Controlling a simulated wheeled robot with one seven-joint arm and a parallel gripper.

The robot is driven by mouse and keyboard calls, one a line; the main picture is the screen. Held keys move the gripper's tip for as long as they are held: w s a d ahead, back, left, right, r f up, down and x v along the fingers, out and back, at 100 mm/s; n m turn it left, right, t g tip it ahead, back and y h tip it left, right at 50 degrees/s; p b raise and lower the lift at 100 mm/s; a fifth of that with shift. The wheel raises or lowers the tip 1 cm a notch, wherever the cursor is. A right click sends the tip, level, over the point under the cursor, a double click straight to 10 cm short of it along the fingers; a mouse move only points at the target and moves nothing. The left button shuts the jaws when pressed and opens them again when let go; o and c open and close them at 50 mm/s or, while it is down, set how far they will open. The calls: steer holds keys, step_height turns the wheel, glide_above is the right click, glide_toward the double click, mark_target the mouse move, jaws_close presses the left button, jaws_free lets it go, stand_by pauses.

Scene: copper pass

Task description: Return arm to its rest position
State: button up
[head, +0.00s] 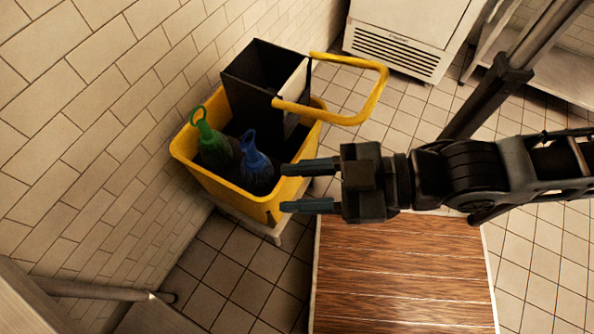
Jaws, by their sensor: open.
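My gripper (308,187) is open and empty, with its two fingers pointing left. Its fingertips overlap the right side of the yellow mop bucket (245,206) in the picture; I cannot tell whether they touch it. My arm comes in from the right edge, roughly level across the picture. A green bottle (213,150) and a blue bottle (257,168) are inside the bucket.
A black box-shaped wringer (252,82) and a yellow handle (349,119) top the bucket. A tiled wall (90,130) is at left. A wooden board (402,275) lies at lower centre. A white appliance (404,36) and a metal shelf (556,80) stand behind.

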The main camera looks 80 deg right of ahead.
steer(key=shift+s+d+r+m+h, duration=0.25)
steer(key=shift+s+m, duration=0.15)
steer(key=shift+m, duration=0.15)
steer(key=shift+s+d+r+m+h, duration=0.15)
steer(key=shift+s+d+r+m, duration=0.15)
steer(key=shift+m, duration=0.25)
steer(key=shift+a, duration=0.1)
